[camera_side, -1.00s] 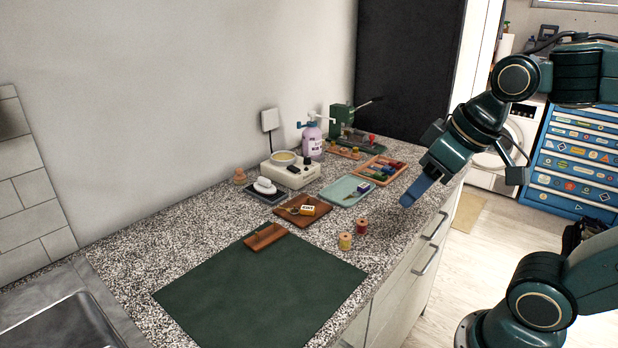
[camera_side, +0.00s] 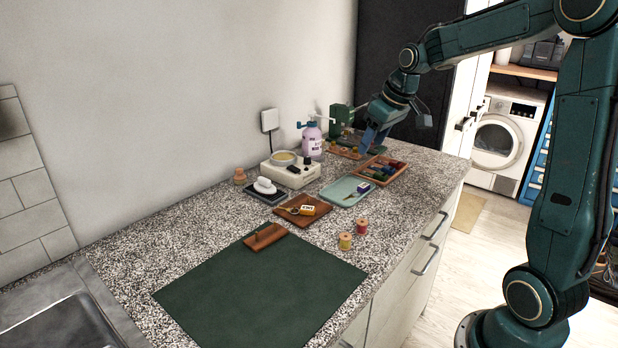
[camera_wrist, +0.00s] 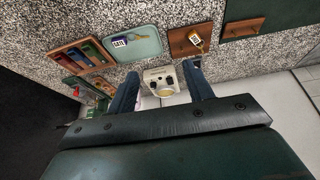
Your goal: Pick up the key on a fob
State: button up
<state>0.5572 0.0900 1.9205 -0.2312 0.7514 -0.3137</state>
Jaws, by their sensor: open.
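A fob with an orange body and white label (camera_side: 308,210) lies in a brown tray (camera_side: 285,215), with a small ring-like metal piece beside it. The wrist view shows this fob (camera_wrist: 195,39) at upper right. A second tag, blue and white (camera_side: 363,187), lies with a slim piece in the teal tray (camera_side: 337,190); it also shows in the wrist view (camera_wrist: 119,41). Which piece is a key is too small to tell for certain. My gripper (camera_side: 371,148) is open and empty above the counter's far end, well apart from both tags. Its spread fingers also show in the wrist view (camera_wrist: 161,70).
A wooden tray of colored blocks (camera_side: 398,166), a purple bottle (camera_side: 311,141), a white device with a bowl (camera_side: 291,176) and a green press stand near my gripper. Two spools (camera_side: 345,241) stand near the front edge.

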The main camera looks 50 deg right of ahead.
jog(key=w+d+f, duration=0.1)
jog(key=d+f, duration=0.2)
jog(key=d, duration=0.3)
jog(key=w+d+f, duration=0.1)
jog(key=d+f, duration=0.2)
jog(key=d, duration=0.3)
jog(key=shift+w+d+f, duration=0.2)
jog(key=shift+w+f, duration=0.15)
jog(key=shift+w, duration=0.05)
send_over(362, 185)
jog(key=s, duration=0.3)
jog(key=shift+w+f, duration=0.2)
jog(key=shift+f, duration=3.75)
jog(key=shift+x, duration=2.6)
jog(key=shift+a, duration=0.1)
jog(key=shift+c, duration=0.4)
jog(key=c, duration=0.6)
